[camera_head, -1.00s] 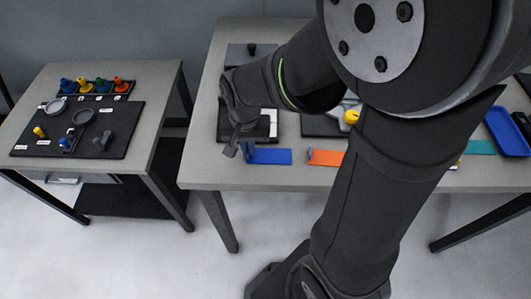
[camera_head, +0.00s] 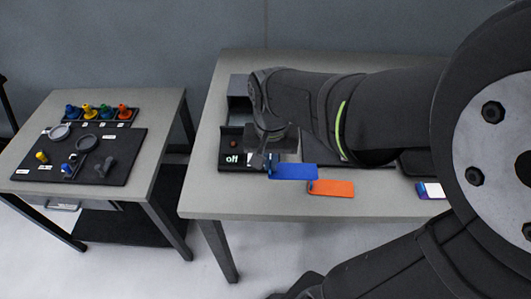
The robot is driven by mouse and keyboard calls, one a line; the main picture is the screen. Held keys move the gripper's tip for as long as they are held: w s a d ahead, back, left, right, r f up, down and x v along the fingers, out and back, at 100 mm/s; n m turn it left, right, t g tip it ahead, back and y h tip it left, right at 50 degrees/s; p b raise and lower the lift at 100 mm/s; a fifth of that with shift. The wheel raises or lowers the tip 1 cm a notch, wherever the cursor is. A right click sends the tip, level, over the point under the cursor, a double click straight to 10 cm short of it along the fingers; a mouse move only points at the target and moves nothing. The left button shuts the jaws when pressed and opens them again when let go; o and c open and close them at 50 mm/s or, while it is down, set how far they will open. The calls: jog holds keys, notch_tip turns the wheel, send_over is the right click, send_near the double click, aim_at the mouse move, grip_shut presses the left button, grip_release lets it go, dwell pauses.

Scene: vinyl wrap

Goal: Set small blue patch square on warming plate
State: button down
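The small blue patch (camera_head: 293,172) is a flat blue rectangle with a blue tab at its left end. My gripper (camera_head: 271,160) is at that tab and appears shut on it, though the fingers are small and dark. The patch appears raised above the table and overlaps the orange patch's upper left corner in the view. A dark unit (camera_head: 231,167) with an "off" label and a red spot, apparently the warming plate, lies behind and left of the patch. My gripper and arm cover its right part.
An orange patch (camera_head: 333,189) lies on the table right of the blue one. A purple and white piece (camera_head: 430,190) lies farther right, partly behind my arm. A grey box (camera_head: 239,100) stands behind the dark unit. The table front (camera_head: 260,205) is clear. A side table (camera_head: 150,118) stands at left.

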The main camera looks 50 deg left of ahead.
aim_at(292, 172)
jog(key=w+d+r, duration=0.1)
jog(key=d, duration=0.1)
jog(key=w+d+r, duration=0.2)
jog(key=shift+w, duration=0.25)
jog(key=shift+w+d+r, duration=0.15)
jog(key=shift+w+r, duration=0.25)
jog(key=w+a+r, duration=0.1)
jog(key=w+a, duration=0.4)
jog(key=a, duration=0.4)
jog(key=w+a+r, duration=0.1)
jog(key=w+a, duration=0.3)
jog(key=a, duration=0.4)
jog(key=s+a+f, duration=0.2)
jog(key=a, duration=0.1)
jog(key=s+a+f, duration=0.2)
jog(key=a, duration=0.1)
jog(key=s+a+f, duration=0.2)
jog(key=a, duration=0.2)
jog(key=shift+s+f, duration=0.3)
jog(key=shift+f, duration=2.05)
